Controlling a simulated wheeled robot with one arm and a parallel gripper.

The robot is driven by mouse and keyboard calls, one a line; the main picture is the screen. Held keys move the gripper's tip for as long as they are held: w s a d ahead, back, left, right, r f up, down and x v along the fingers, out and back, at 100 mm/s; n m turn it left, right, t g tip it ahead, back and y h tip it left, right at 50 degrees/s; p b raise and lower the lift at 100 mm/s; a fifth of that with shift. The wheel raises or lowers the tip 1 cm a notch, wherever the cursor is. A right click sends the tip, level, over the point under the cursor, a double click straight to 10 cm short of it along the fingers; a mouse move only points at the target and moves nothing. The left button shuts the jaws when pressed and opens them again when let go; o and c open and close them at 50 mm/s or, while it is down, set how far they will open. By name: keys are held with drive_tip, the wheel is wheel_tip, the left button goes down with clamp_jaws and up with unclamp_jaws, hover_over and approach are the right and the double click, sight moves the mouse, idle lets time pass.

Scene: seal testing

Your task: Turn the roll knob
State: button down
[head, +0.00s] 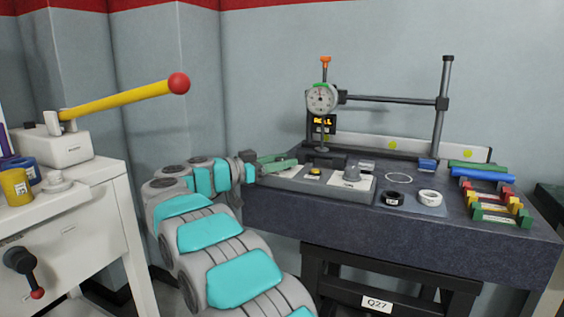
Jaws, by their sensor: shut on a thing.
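My gripper (283,162), with green fingers, reaches in from the left over the left end of a low grey control box (308,184) on the dark stone table. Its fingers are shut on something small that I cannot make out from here. A grey knob (352,169) stands on the right part of the box, above a white label, apart from the fingertips. A yellow button (315,171) sits between them. I cannot read which control is the roll knob.
A dial gauge (321,98) on a stand rises behind the box. A black ring (392,198) and a white ring (429,197) lie to the right, before coloured gauge blocks (495,205). A white cabinet (75,215) with a yellow lever (120,99) stands at left.

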drive_tip(key=shift+m+g+h, duration=0.7)
drive_tip(key=shift+m+g, duration=0.1)
drive_tip(key=shift+g, duration=0.2)
drive_tip(key=shift+r, duration=0.1)
drive_tip(key=shift+c, duration=1.9)
unclamp_jaws()
drive_tip(key=shift+a, duration=0.1)
drive_tip(key=shift+v, duration=3.85)
